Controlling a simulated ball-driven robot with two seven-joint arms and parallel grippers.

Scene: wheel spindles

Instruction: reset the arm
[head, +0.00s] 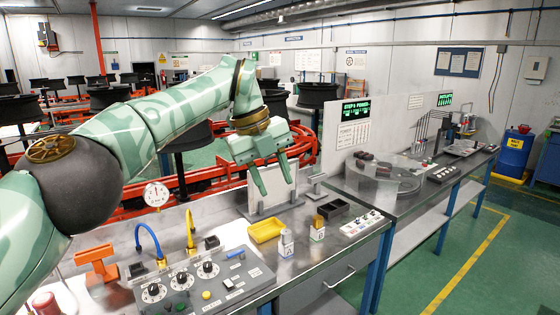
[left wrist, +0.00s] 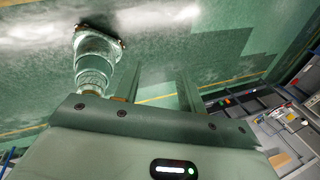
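My left arm (head: 150,125), pale green with a dark grey elbow, comes in from the left and bends down at the wrist. My left gripper (head: 277,187) hangs above the workbench with its two fingers apart and nothing between them. In the left wrist view, the two fingers (left wrist: 158,88) also stand apart with an empty gap over green floor. My right gripper is in neither view.
The workbench (head: 310,258) holds a control panel (head: 203,283), a yellow tray (head: 266,230), a black bin (head: 333,208) and small labelled bottles (head: 286,243). A white upright board (head: 274,190) stands behind the gripper. Green floor (head: 515,260) is free at right.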

